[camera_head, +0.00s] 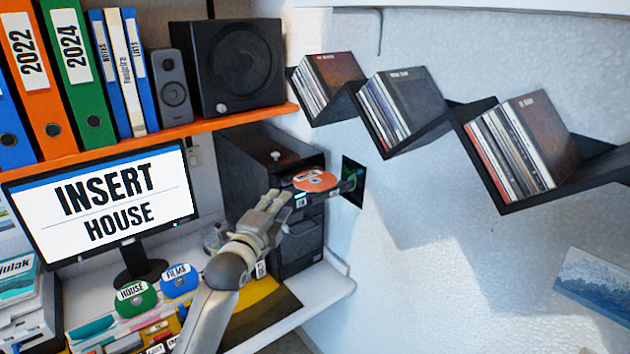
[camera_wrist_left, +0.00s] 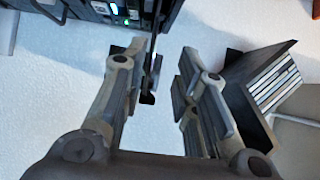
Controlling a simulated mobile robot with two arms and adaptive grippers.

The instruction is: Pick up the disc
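A green disc labelled HOUSE (camera_head: 135,298) and a blue disc labelled FILMS (camera_head: 179,281) stand side by side below the monitor in the head view. An orange disc (camera_head: 316,181) lies flat at the front of the black computer tower (camera_head: 297,245); its label is too small to read. My left gripper (camera_head: 278,208) is in front of the tower, just left of and below the orange disc. In the left wrist view my left gripper (camera_wrist_left: 160,95) has its fingers apart with no disc visible between them. My right gripper is not in view.
The monitor (camera_head: 105,205) reads INSERT HOUSE. An orange shelf (camera_head: 200,125) with binders and speakers is above it. Black zigzag wall shelves (camera_head: 436,130) with CD cases are at the right. A dark panel (camera_head: 353,182) is on the wall by the tower. The lower right wall is mostly clear.

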